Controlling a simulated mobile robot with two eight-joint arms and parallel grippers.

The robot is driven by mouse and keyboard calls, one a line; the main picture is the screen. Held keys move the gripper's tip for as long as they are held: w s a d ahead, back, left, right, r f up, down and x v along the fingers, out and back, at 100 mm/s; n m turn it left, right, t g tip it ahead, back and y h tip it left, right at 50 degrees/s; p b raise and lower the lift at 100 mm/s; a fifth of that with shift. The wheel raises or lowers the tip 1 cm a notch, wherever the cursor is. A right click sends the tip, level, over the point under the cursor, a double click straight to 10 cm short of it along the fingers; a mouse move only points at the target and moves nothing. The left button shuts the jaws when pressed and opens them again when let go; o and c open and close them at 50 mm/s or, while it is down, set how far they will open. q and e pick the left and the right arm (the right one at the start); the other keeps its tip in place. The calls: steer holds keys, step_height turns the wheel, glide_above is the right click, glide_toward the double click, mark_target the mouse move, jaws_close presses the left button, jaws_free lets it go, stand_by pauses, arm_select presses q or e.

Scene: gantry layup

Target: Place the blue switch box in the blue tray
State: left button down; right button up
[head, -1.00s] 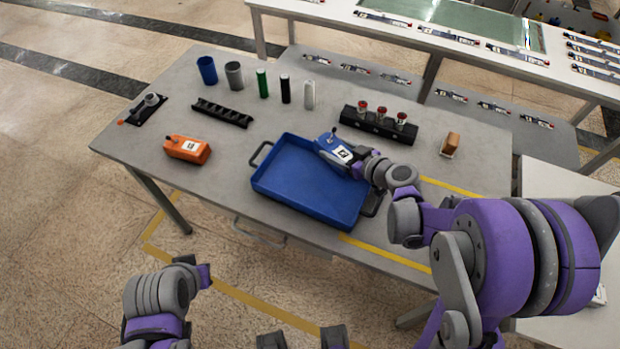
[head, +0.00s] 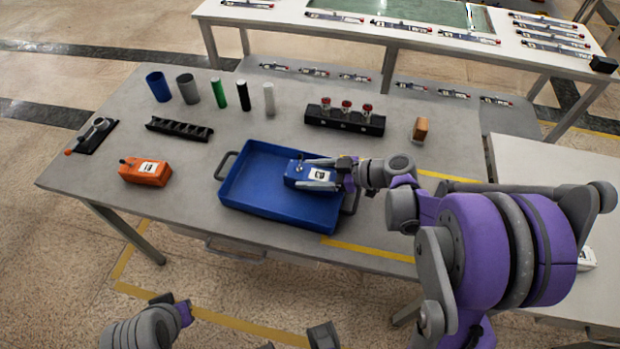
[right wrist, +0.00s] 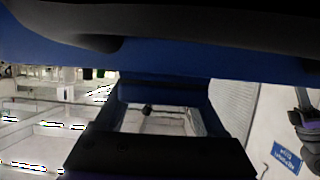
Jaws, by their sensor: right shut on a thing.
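The blue switch box (head: 308,181), with a white label on top, is in my right gripper (head: 322,174), which is shut on it. The box is over the right part of the blue tray (head: 252,190) in the head view, within the tray's outline. I cannot tell whether it touches the tray floor. The rest of the tray is empty. My gripper hides part of the box and of the tray's right rim.
An orange box (head: 146,172) stands left of the tray. Behind it are a black rack (head: 180,129), a blue cup (head: 158,87), a grey cup (head: 188,89) and several cylinders. A black holder with red-topped parts (head: 344,121) and a brown block (head: 420,130) stand behind right.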

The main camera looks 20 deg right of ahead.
steer(key=shift+f, duration=0.9)
steer(key=shift+f, duration=0.2)
steer(key=o, duration=1.5)
steer(key=shift+r, duration=0.1)
steer(key=shift+d+r, duration=0.1)
steer(key=shift+r, duration=0.1)
steer(key=v, duration=1.1)
steer(key=shift+s+d+r, duration=0.2)
steer(key=shift+d, duration=0.05)
